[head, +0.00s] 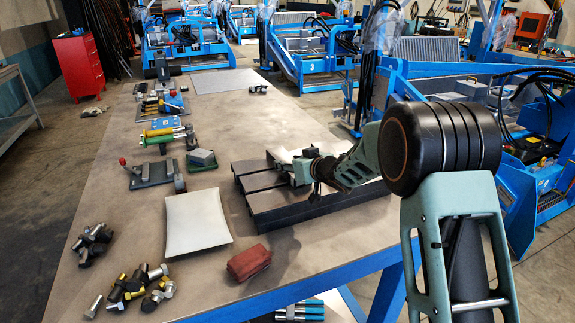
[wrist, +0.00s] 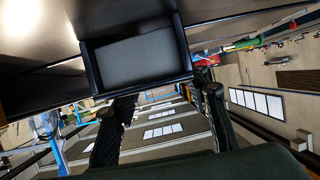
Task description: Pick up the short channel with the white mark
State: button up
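Several dark channels (head: 290,213) lie side by side on the table, right of its middle. I cannot tell from here which one is the short one. A pale white patch (head: 281,155) shows beside my gripper in the head view; I cannot tell whether it is the mark. My gripper (head: 301,168) is low over the far part of the channels. In the wrist view the two fingers of my gripper (wrist: 166,92) stand apart with background showing between them. A dark rectangular channel end (wrist: 137,62) is just beyond the fingertips. Contact cannot be made out.
A white curved plate (head: 196,222) and a red-brown block (head: 249,263) lie left of and in front of the channels. Loose bolts (head: 133,287) and a small green box (head: 201,159) are further left. The table behind the channels is mostly clear. Blue machine frames stand to the right.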

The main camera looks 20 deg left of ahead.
grip_shut()
jog(key=shift+a+r, duration=0.1)
jog(key=shift+r, duration=0.15)
jog(key=shift+w+r, duration=0.1)
jog(key=shift+r, duration=0.05)
